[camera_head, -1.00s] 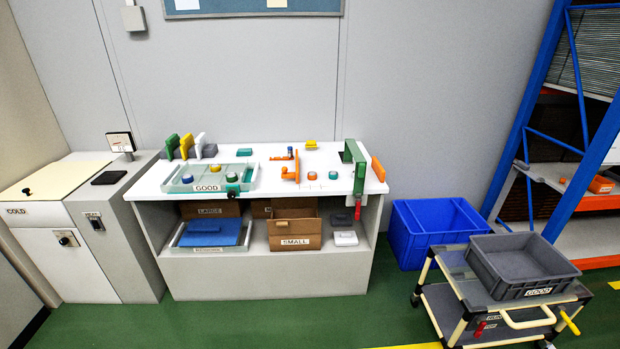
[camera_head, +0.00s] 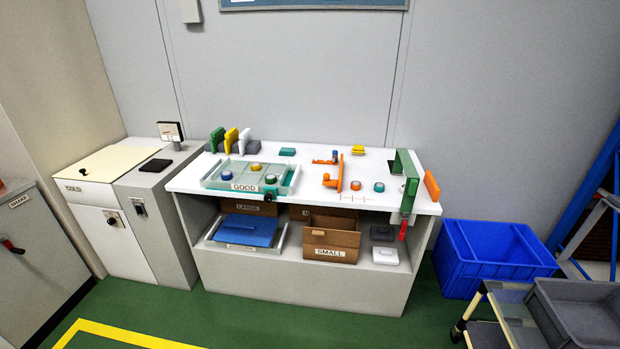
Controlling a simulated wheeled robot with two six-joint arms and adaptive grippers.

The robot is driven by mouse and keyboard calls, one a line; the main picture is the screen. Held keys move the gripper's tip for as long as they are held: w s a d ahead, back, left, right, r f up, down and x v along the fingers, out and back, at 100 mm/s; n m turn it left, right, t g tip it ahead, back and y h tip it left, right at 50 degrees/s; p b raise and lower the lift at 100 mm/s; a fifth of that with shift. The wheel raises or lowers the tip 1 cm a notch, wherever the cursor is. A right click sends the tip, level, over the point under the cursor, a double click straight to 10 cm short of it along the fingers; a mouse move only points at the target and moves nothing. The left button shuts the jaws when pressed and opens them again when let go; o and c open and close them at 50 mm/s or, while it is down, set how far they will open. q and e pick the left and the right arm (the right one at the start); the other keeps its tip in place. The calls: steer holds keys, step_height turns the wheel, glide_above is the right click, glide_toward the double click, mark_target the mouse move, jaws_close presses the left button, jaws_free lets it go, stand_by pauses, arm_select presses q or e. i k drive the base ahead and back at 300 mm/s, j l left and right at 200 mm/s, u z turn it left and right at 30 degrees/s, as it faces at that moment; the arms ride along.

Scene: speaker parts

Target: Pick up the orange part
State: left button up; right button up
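Several orange things are on the white workbench (camera_head: 310,200), and I cannot tell which is the orange part named. An orange angled piece (camera_head: 338,173) stands near the middle right of the bench top. A small orange round piece (camera_head: 356,185) lies just right of it. An orange slab (camera_head: 431,186) stands at the bench's right end, beside a green upright fixture (camera_head: 405,170). Neither of my grippers is in view.
A tray marked GOOD (camera_head: 225,187) sits on the bench's left half. A blue bin (camera_head: 490,262) stands on the floor at the right, with a grey crate (camera_head: 575,318) on a cart before it. Green floor in front of the bench is clear.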

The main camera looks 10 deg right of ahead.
mark_target(355, 185)
steer(key=i+l+u, duration=0.2)
steer(key=i+l, duration=0.15)
steer(key=l, duration=0.25)
steer(key=i+l+u, duration=0.1)
steer(key=l, duration=0.25)
steer(key=i+l+u, duration=0.1)
steer(key=i+l, duration=0.15)
steer(key=i+l+u, duration=0.1)
steer(key=l, duration=0.35)
steer(key=i+l+u, duration=0.1)
steer(key=l, duration=0.25)
steer(key=i, duration=0.05)
